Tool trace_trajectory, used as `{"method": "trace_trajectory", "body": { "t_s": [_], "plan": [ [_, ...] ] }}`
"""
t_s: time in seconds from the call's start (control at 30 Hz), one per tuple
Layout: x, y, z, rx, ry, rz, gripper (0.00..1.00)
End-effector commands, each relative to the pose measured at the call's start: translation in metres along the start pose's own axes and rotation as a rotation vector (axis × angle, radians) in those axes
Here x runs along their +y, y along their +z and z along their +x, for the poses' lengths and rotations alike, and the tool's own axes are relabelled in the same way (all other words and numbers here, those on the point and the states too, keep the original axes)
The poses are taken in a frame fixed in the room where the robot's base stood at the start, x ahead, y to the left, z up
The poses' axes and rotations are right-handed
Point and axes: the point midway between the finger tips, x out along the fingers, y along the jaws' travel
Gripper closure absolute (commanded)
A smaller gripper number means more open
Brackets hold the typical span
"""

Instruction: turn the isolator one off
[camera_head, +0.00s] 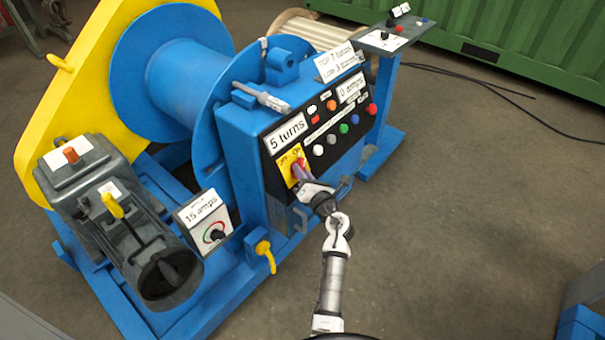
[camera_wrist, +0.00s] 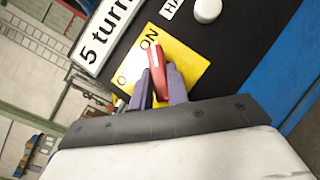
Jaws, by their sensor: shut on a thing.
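The isolator is a red handle on a yellow plate (camera_head: 286,160) at the lower left of the black control panel (camera_head: 325,125). In the wrist view the yellow plate (camera_wrist: 187,62) carries the marks "O" and "ON". The red handle (camera_wrist: 158,59) stands between the purple fingers of my gripper (camera_wrist: 160,85), which is shut on it. In the head view my gripper (camera_head: 301,172) reaches the plate from the lower right, and the fingers partly hide the handle. The handle's exact angle is hard to tell.
The panel has several buttons, among them a white one (camera_head: 318,150), a green one (camera_head: 343,128) and a red one (camera_head: 372,108). A "5 turns" label (camera_head: 286,133) sits just above the isolator. A yellow lever (camera_head: 265,252) and a "15 amps" dial box (camera_head: 205,222) stand lower left.

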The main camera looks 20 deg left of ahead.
Motion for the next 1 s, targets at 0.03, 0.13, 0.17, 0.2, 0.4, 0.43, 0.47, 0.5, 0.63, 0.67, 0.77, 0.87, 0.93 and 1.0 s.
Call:
{"method": "trace_trajectory", "body": {
  "t_s": [0.03, 0.13, 0.17, 0.2, 0.4, 0.43, 0.47, 0.5, 0.63, 0.67, 0.77, 0.87, 0.93, 1.0],
  "plan": [
    [-0.003, -0.002, 0.0, -0.002, 0.008, -0.011, 1.0],
    [-0.005, -0.004, 0.0, -0.002, 0.032, -0.046, 1.0],
    [-0.005, -0.004, 0.0, -0.002, 0.041, -0.058, 1.0],
    [-0.006, -0.004, 0.0, -0.003, 0.056, -0.078, 1.0],
    [-0.011, -0.006, 0.0, -0.004, 0.146, -0.209, 1.0],
    [-0.011, -0.006, 0.0, -0.004, 0.162, -0.231, 1.0],
    [-0.011, -0.006, 0.0, -0.004, 0.179, -0.254, 1.0],
    [-0.012, -0.006, 0.0, -0.003, 0.201, -0.287, 1.0],
    [-0.013, -0.006, 0.0, -0.004, 0.272, -0.389, 1.0],
    [-0.014, -0.006, 0.001, -0.003, 0.289, -0.413, 1.0],
    [-0.015, -0.006, 0.001, -0.002, 0.344, -0.491, 1.0],
    [-0.016, -0.005, 0.001, -0.003, 0.399, -0.569, 1.0],
    [-0.017, -0.005, 0.001, -0.002, 0.437, -0.624, 1.0],
    [-0.017, -0.005, 0.002, -0.001, 0.475, -0.678, 1.0]
  ]
}}
